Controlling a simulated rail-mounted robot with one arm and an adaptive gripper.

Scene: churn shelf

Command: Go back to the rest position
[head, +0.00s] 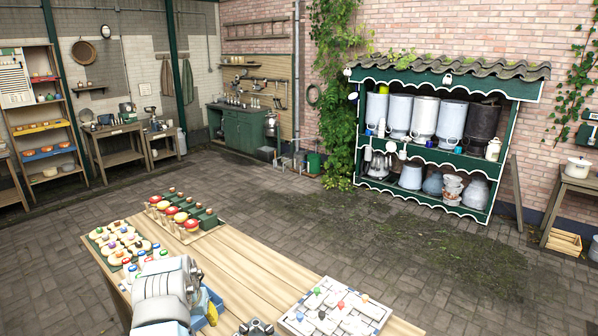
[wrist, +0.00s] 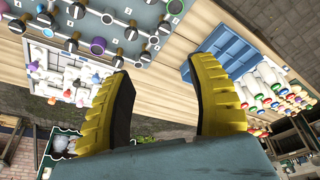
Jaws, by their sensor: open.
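My gripper (wrist: 160,68) shows in the wrist view with its two yellow fingers well apart and nothing between them. In the head view, my arm covers the near left part of the wooden table (head: 250,268), with a bit of yellow finger low beside it. The wrist view shows bare table planks (wrist: 160,88) beyond the fingertips. I cannot tell the exact height of the gripper above the table.
On the table are a board of round cream pieces (head: 121,243), a rack of red and yellow knobs (head: 183,212) and a white tray with coloured pegs (head: 335,309). A blue tray (wrist: 222,50) shows in the wrist view. A green churn shelf (head: 437,157) stands behind open paving.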

